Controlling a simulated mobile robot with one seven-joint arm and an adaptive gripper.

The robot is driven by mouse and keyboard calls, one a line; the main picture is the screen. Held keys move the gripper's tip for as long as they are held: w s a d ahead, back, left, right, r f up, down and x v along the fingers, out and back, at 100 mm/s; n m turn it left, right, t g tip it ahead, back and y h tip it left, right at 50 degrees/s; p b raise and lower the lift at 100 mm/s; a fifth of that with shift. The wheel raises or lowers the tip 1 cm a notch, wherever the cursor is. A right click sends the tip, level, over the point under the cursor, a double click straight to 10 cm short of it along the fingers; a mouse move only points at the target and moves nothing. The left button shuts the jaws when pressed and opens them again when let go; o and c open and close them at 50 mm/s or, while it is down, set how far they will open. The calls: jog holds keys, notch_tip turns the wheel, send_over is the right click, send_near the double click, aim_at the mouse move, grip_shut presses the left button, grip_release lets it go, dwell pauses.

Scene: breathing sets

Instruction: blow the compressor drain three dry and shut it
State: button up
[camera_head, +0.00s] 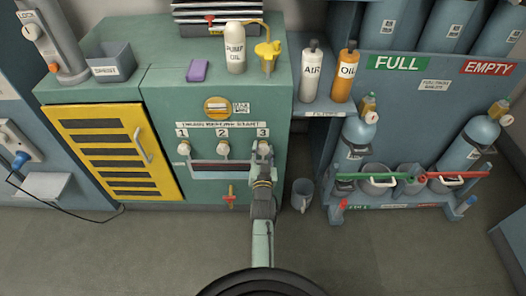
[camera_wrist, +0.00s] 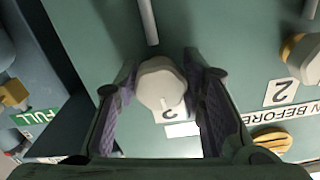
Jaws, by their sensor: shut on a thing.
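The green compressor cabinet (camera_head: 215,85) has three drains in a row under a label strip, marked 1, 2 and 3. My gripper (camera_head: 263,150) is at drain three, at the right end, and hides most of it in the head view. In the wrist view, the pale faceted knob of drain three (camera_wrist: 162,84) sits between the two purple-padded fingers of my gripper (camera_wrist: 164,76), which are shut on it. The knobs of drain one (camera_head: 183,148) and drain two (camera_head: 223,150) are free. Whether drain three is open or wet cannot be told.
A white AIR bottle (camera_head: 311,72) and an orange OIL bottle (camera_head: 344,74) stand on the side shelf. A pump oil bottle (camera_head: 235,52), yellow oil can (camera_head: 268,52) and purple sponge (camera_head: 197,71) are on the cabinet top. A grey bucket (camera_head: 302,195) stands on the floor, right of my arm.

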jog(key=shift+r+m, duration=0.15)
jog(key=shift+m, duration=0.55)
jog(key=o, duration=1.2)
jog(key=shift+c, duration=0.2)
jog(key=s, duration=0.7)
jog(key=shift+s, duration=0.25)
